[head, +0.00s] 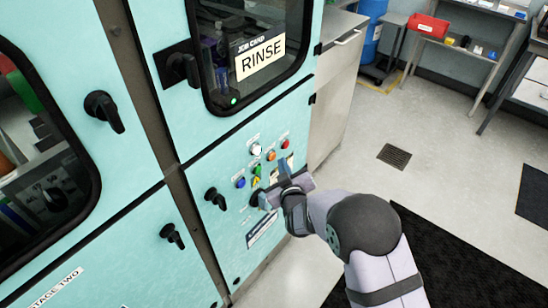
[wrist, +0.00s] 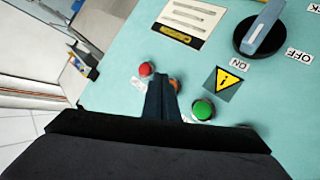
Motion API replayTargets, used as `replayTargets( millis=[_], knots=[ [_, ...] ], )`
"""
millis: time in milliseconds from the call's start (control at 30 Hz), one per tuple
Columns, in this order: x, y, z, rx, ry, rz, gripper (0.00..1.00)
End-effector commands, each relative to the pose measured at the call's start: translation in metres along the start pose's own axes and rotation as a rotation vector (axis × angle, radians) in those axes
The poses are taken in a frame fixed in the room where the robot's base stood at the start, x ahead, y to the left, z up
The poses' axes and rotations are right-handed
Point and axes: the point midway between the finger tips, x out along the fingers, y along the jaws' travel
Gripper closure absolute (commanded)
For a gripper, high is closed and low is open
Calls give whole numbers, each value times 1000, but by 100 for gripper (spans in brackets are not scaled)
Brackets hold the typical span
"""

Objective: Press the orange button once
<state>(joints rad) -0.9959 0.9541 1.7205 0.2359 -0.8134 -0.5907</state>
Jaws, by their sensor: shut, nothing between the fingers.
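The orange button (head: 271,156) is on the teal cabinet's lower panel, below and left of the red button (head: 285,143). In the wrist view the orange button (wrist: 175,85) is partly hidden behind the right side of my fingers. My gripper (head: 284,168) is shut and empty, just below and right of the orange button in the head view. In the wrist view the fingertips of my gripper (wrist: 162,80) point at the panel close beside the button. I cannot tell whether they touch it.
The green button (wrist: 203,109) and yellow warning label (wrist: 223,83) are right of my fingers. A rotary switch (wrist: 262,35) sticks out farther right. White (head: 256,149) and blue (head: 240,182) buttons are also on the panel. Open floor (head: 350,130) lies right of the cabinet.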

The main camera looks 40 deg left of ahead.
Motion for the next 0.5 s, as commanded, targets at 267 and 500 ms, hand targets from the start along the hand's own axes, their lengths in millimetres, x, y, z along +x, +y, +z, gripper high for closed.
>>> replayTargets(
  millis=[267, 500],
  knots=[
    [3, -3, -2, -1, 1, 0, 100],
    [6, -5, -4, -1, 1, 0, 100]
  ],
)
